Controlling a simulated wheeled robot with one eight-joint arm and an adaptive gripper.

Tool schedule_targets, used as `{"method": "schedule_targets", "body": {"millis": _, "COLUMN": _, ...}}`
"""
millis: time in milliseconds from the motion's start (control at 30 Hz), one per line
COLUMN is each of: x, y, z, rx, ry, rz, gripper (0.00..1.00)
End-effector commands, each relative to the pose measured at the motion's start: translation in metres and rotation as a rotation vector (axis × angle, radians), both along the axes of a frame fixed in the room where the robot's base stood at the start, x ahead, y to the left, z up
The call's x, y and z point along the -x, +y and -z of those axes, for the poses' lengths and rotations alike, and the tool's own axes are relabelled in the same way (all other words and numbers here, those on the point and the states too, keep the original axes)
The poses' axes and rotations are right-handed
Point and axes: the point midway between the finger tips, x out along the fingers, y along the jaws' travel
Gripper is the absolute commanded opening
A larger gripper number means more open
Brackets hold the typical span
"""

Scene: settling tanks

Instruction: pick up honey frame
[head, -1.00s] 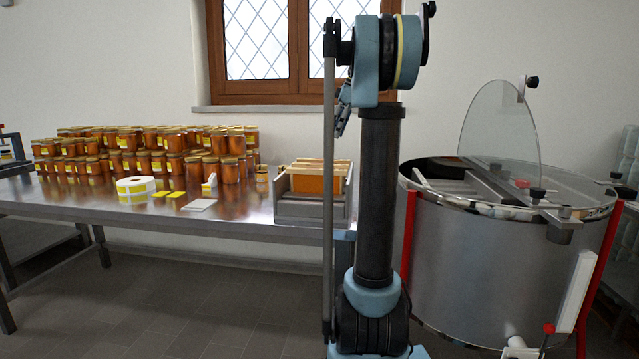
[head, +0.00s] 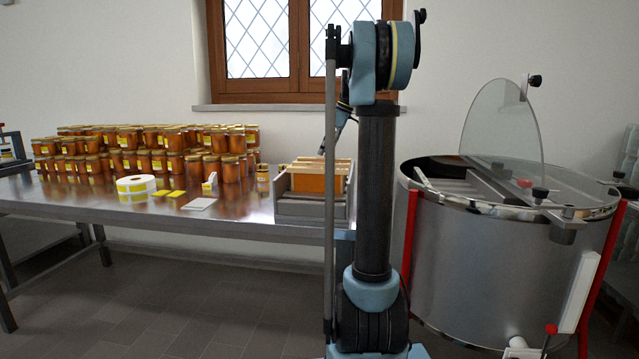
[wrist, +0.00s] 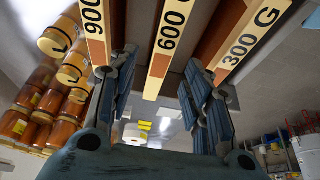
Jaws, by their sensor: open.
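Several honey frames with pale wooden top bars stand in a grey open box (head: 295,208) at the right end of the steel table; the front one shows an orange comb face (head: 308,184). In the wrist view, three top bars carry the labels 900 (wrist: 95,28), 600 G (wrist: 168,45) and 300 G (wrist: 250,42). My gripper (wrist: 158,78) is open and empty, with a blue-padded finger on each side of the 600 G bar as seen in the picture. I cannot tell how far it is from the bars. In the head view my arm hides most of it.
Many honey jars (head: 165,150) fill the left back of the table (head: 100,205). A label roll (head: 136,188), yellow labels and a white card (head: 199,204) lie in front. A large steel drum (head: 480,265) with a raised clear lid stands at the right.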

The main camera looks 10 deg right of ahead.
Motion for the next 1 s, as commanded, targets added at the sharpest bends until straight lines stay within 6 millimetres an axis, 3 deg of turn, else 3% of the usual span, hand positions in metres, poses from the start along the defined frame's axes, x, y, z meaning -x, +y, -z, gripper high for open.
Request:
{"method": "schedule_targets", "body": {"millis": 267, "x": -0.002, "y": 0.007, "z": 0.017, "rx": 0.000, "ry": 0.000, "rz": -0.001, "gripper": 0.45}}
{"method": "schedule_targets", "body": {"millis": 600, "x": -0.006, "y": 0.022, "z": 0.056, "rx": 0.000, "ry": 0.000, "rz": -0.001, "gripper": 0.45}}
{"method": "schedule_targets", "body": {"millis": 1000, "x": -0.007, "y": 0.024, "z": 0.062, "rx": 0.000, "ry": 0.000, "rz": 0.000, "gripper": 0.45}}
